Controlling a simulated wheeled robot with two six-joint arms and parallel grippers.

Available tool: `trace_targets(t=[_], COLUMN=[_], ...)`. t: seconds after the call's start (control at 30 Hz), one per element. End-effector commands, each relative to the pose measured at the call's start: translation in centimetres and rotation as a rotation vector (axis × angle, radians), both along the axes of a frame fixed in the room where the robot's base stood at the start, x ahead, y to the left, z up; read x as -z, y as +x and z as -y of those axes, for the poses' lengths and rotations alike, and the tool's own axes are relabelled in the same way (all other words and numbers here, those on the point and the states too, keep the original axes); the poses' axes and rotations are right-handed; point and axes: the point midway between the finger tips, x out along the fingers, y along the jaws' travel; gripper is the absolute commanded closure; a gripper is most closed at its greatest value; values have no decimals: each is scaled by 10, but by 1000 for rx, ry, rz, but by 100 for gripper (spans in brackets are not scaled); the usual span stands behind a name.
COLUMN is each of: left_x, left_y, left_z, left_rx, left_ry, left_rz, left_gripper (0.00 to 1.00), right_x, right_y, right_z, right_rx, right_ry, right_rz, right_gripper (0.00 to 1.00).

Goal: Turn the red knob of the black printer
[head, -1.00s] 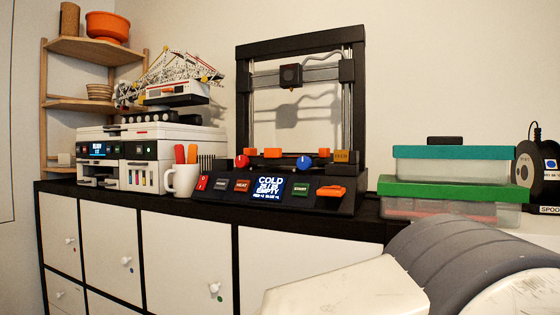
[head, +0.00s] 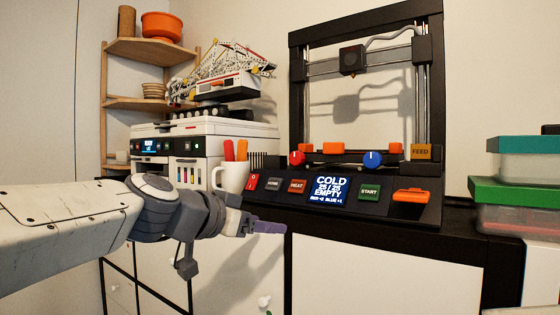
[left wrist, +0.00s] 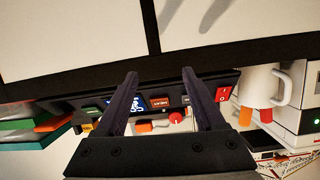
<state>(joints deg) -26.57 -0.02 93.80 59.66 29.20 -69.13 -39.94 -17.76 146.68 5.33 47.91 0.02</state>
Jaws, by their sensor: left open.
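The black printer (head: 430,213) stands on the cabinet's dark top, right of centre in the head view. Its red knob (head: 297,158) is at the left of its front, above the button panel; a blue knob (head: 372,159) is to its right. My left gripper (head: 270,227) is in front of the cabinet, below and left of the red knob and apart from it. In the left wrist view, its two fingers (left wrist: 160,75) are spread and empty. My right gripper is not in view.
A white mug (head: 231,177) with orange and red handles in it stands left of the panel. A white printer (head: 205,136) is behind it. Green- and teal-lidded boxes (head: 510,190) stand at the right. The space before the black printer's panel is clear.

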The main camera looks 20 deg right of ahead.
Motion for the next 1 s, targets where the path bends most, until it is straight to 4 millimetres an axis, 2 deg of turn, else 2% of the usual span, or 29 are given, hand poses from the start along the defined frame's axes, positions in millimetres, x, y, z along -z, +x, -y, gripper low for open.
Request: trace_targets(t=[0.03, 0.1, 0.2, 0.3, 0.47, 0.8, 1.0], left_x=[-32, -70, -104, -119, -124, -124, -121], left_y=[9, 15, 19, 22, 33, 71, 82], left_z=[5, 9, 10, 14, 30, 79, 93], left_rx=[6, 12, 12, 14, 16, 16, 15], left_ry=[-40, -81, -116, -132, -133, -132, -131], left_rz=[88, 191, 288, 326, 331, 330, 332], left_gripper=[29, 29, 29, 29, 29, 29, 29], right_x=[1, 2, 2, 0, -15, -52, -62], right_y=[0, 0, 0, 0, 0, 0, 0], right_z=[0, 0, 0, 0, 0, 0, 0], right_rx=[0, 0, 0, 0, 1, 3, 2], right_ry=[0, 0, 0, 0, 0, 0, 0], right_rz=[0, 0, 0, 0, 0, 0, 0], right_gripper=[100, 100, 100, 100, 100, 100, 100])
